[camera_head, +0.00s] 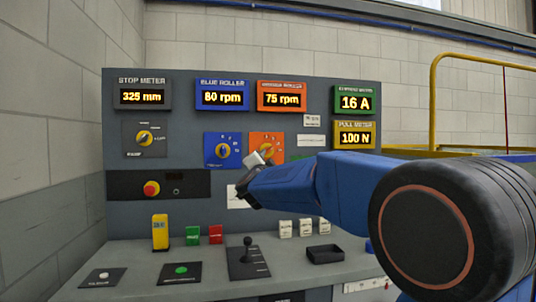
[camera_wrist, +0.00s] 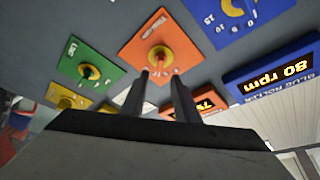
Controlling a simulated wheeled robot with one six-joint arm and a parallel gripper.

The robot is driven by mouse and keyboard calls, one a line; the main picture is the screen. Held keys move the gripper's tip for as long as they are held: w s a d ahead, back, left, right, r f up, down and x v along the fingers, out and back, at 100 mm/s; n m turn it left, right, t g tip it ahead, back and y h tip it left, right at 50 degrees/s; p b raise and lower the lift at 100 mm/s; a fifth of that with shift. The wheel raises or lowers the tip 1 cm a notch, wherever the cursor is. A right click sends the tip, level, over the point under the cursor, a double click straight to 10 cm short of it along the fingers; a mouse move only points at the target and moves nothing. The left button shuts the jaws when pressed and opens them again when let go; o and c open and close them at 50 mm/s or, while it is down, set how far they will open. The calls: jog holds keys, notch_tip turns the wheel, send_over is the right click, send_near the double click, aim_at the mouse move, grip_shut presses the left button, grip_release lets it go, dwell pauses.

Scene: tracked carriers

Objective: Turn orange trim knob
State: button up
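The orange trim knob is a yellow dial on a square orange plate, in the middle of the console in the head view (camera_head: 267,149). In the wrist view the knob (camera_wrist: 159,58) shows upside down, just beyond my fingertips. My gripper (camera_wrist: 161,78) has its two dark fingers apart with nothing between them, pointing toward the orange plate. In the head view my gripper (camera_head: 258,162) is just below and in front of the knob and partly covers the plate. A gap seems to remain between the fingertips and the knob; its depth is hard to judge.
A green plate with a dark knob (camera_wrist: 90,72) lies on the other side.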

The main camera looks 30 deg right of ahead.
aim_at(268, 151)
jog(key=x, duration=0.8)
grip_shut()
